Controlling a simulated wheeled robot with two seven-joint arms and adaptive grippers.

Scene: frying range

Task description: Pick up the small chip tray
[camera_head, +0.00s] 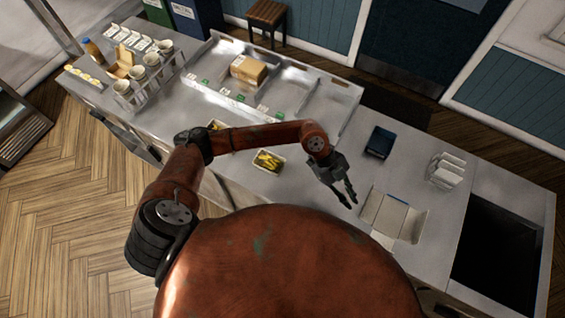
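A white tray of yellow chips (268,161) sits on the steel counter, left of my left gripper and just below my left forearm. A second tray of chips (215,126) lies farther back, partly hidden by my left arm. I cannot tell for sure which of the two is smaller. My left gripper (350,199) hangs above the counter to the right of the nearer tray, clear of it. Its two dark fingers are apart with nothing between them. My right gripper is out of view.
An open carton (394,217) lies just right of my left gripper. A dark flat device (380,142) and a white rack (447,170) stand beyond. The steel frying range (340,88) holds a cardboard box (248,69). Cups (151,59) stand at far left. A dark opening (497,255) is at right.

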